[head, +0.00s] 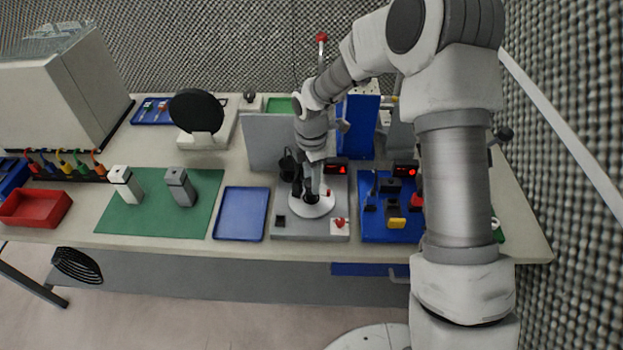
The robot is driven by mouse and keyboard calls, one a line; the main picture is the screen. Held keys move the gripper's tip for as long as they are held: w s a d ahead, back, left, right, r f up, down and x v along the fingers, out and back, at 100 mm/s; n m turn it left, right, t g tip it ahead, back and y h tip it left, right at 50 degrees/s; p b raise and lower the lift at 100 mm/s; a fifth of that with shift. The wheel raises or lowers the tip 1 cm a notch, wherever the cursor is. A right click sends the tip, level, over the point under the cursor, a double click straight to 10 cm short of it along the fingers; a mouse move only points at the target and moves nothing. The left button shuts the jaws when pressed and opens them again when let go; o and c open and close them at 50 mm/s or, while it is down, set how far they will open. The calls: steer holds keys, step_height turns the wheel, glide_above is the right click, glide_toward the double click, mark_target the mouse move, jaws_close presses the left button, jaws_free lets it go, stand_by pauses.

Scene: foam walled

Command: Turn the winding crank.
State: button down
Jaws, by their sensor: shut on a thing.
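The winding crank appears as a white round disc (318,209) with a dark part on it, on a grey base plate (284,229) near the front of the table. My gripper (311,196) reaches down over the disc from above. Its fingers are shut at the dark part on the disc, which seems to be the crank's handle. My gripper and wrist hide much of the handle, so its exact angle cannot be told.
A red knob (339,223) and a red-lit display (337,169) are on the same station. To its right is a blue panel (376,233) with a yellow button. A blue tray (241,214) lies to the left. A grey upright panel (265,142) stands behind.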

steer(key=shift+m+b, duration=1.05)
steer(key=shift+m, duration=1.85)
steer(key=shift+m+b, duration=0.9)
steer(key=shift+m, duration=1.7)
steer(key=shift+m+b, duration=0.65)
steer(key=shift+m, duration=1.95)
steer(key=shift+m+b, duration=0.35)
steer(key=shift+m, duration=5.15)
steer(key=shift+r+m+p, duration=0.1)
steer(key=shift+m+p, duration=0.6)
steer(key=shift+m, duration=2.2)
steer(key=shift+m+p, duration=1.1)
steer(key=shift+m, duration=1.8)
steer(key=shift+m+p, duration=1.25)
steer(key=shift+m, duration=1.05)
steer(key=shift+m, duration=0.4)
